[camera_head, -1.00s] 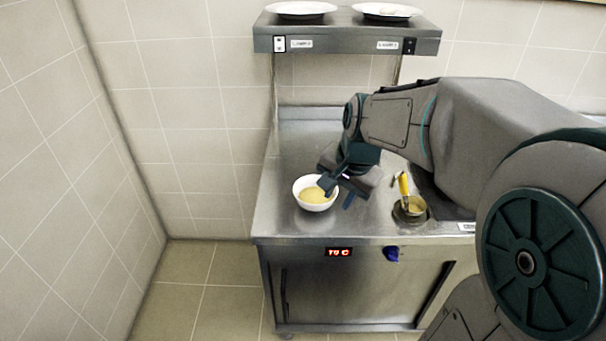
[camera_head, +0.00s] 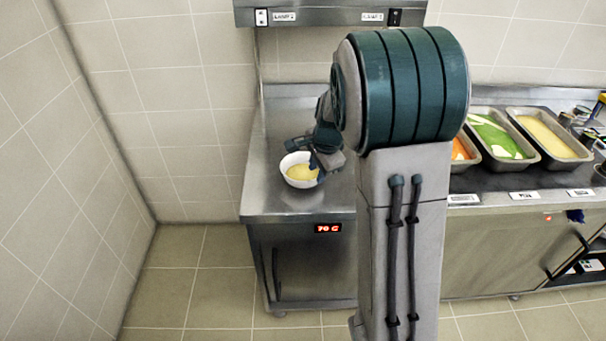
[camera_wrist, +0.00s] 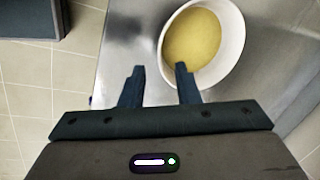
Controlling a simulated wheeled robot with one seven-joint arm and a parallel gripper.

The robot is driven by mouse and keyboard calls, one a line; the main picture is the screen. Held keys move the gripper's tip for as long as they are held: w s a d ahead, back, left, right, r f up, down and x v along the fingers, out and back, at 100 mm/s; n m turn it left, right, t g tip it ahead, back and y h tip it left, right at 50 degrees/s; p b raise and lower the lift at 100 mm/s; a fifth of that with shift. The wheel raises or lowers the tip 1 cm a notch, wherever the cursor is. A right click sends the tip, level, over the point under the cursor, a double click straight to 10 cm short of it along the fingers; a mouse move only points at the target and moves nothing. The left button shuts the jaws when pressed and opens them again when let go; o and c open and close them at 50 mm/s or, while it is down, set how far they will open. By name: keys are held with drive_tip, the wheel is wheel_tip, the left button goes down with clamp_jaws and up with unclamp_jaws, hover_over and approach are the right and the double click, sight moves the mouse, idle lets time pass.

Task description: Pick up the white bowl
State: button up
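The white bowl (camera_head: 287,178) stands upright on the steel counter and holds something yellow. It also shows at the top of the wrist view (camera_wrist: 237,62). My gripper (camera_wrist: 158,70) is open, its two fingers apart. In the wrist view one fingertip overlaps the bowl's lower-left rim and the other is over bare counter outside the bowl. I cannot tell whether either touches the bowl. In the head view my gripper (camera_head: 308,156) is at the bowl's back right side, and my arm hides the counter right of it.
The steel counter (camera_head: 265,197) has free room left of and behind the bowl. A lamp shelf (camera_head: 330,17) hangs above its back. Food trays (camera_head: 490,148) sit on the unit to the right. A tiled wall (camera_head: 60,170) stands at the left.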

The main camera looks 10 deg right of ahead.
sight(313, 180)
drive_tip(key=shift+a+x, duration=0.2)
drive_tip(key=shift+x, duration=2.55)
clamp_jaws()
